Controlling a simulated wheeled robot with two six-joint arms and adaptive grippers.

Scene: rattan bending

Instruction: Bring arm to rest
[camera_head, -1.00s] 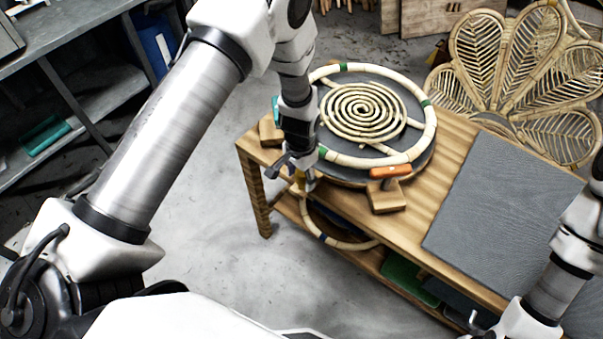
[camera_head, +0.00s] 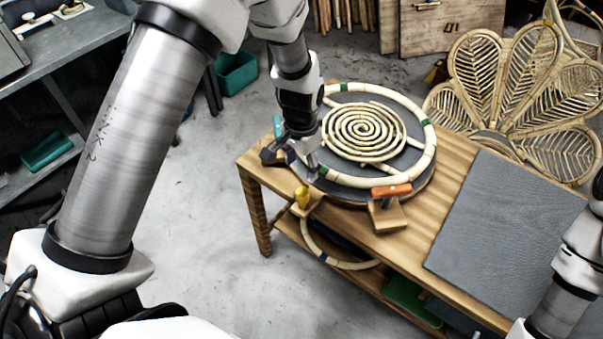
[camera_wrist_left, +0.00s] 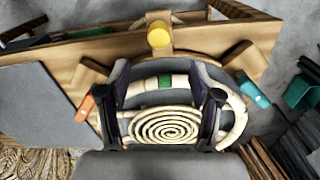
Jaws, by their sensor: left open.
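My left gripper (camera_head: 291,152) hangs over the left edge of the round rattan form on the wooden table. In the left wrist view its two dark fingers (camera_wrist_left: 166,88) are spread apart, with nothing held between them. Beyond them lie a pale rattan ring (camera_wrist_left: 185,83) with green bands and a rattan spiral (camera_wrist_left: 170,128). In the head view the ring (camera_head: 429,150) surrounds the spiral (camera_head: 363,132) on a dark disc. My right arm comes in at the lower right; its gripper is outside the picture.
Clamps with yellow (camera_head: 302,196), orange (camera_head: 391,190) and teal (camera_head: 277,126) handles stand around the disc. A grey mat (camera_head: 500,225) covers the table's right part. A petal-shaped rattan panel (camera_head: 520,80) stands behind. Open floor (camera_head: 195,215) lies left of the table.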

